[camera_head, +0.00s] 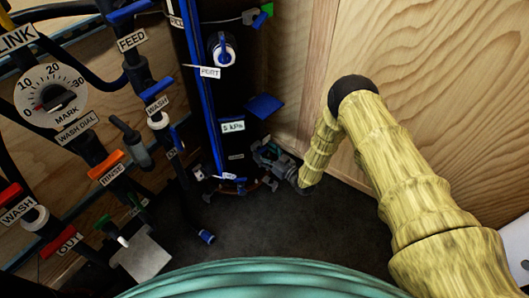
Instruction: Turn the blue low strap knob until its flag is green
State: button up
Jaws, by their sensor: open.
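My gripper (262,157) is open at the end of my yellow ribbed arm, low beside the dark upright housing with blue edges. Its fingers point left toward the foot of the housing. Small blue parts of the low strap fitting (240,183) show just below and left of the fingers, with a thin reddish band across them. The blue low strap knob cannot be picked out clearly there, and the gripper partly covers that area. I cannot tell its flag's colour or whether the fingers touch the knob. A green flag (267,9) shows on the upper fitting at the top.
A blue-and-white port cap (222,50) and a blue tab (264,106) stick out from the housing. Labelled pipes, coloured handles and a dial (50,92) fill the left. A wooden wall (440,60) stands right. Dark floor (290,235) is open below the gripper.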

jog(key=shift+s+d, duration=0.1)
jog(key=v, duration=1.1)
jog(key=shift+s+d, duration=0.25)
